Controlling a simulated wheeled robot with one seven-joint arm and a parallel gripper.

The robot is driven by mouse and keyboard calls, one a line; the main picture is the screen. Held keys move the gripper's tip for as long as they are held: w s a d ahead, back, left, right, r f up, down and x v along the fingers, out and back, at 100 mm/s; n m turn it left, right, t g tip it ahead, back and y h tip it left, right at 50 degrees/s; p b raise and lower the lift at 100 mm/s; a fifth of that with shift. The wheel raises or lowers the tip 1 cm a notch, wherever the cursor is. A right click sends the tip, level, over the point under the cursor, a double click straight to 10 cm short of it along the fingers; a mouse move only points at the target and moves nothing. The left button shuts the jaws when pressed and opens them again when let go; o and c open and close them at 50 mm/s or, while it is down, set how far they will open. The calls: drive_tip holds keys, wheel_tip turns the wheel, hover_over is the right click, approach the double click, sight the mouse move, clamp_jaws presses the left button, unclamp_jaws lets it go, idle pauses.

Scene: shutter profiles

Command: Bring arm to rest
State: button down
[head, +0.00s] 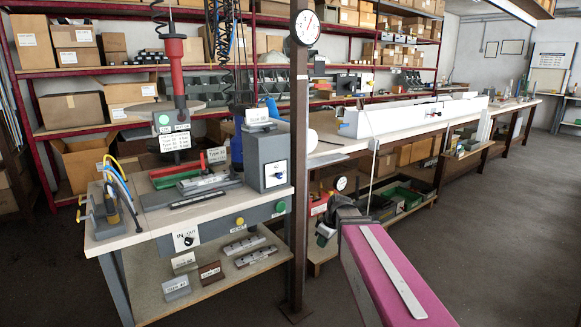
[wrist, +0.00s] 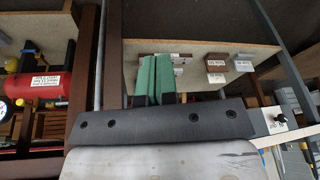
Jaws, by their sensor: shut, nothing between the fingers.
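My gripper (wrist: 155,78) shows in the wrist view as two green fingers side by side, shut with nothing between them. Behind the fingers is a pale lower shelf (wrist: 205,50) with several small labelled blocks; the fingers overlap part of it in the picture, and I see no contact. In the head view my magenta arm reaches in from the lower right, beside the brown post (head: 298,170).
A long white bench (head: 330,150) runs behind. A red tank (wrist: 38,88) is at left in the wrist view. Floor (head: 500,220) at right is clear.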

drive_tip(key=s+d+f+m+h, duration=0.1)
drive_tip(key=s+d+f+m, duration=0.2)
drive_tip(key=s+f+m, duration=0.2)
drive_tip(key=s+d+f+m+g+h, duration=0.1)
drive_tip(key=s+d+f+m+h, duration=0.1)
drive_tip(key=s+f+m, duration=0.3)
drive_tip(key=shift+s+d+f+m, duration=0.2)
drive_tip(key=shift+s+d+m, duration=0.3)
drive_tip(key=shift+s+d, duration=0.35)
drive_tip(key=shift+w, duration=0.1)
idle(0.4)
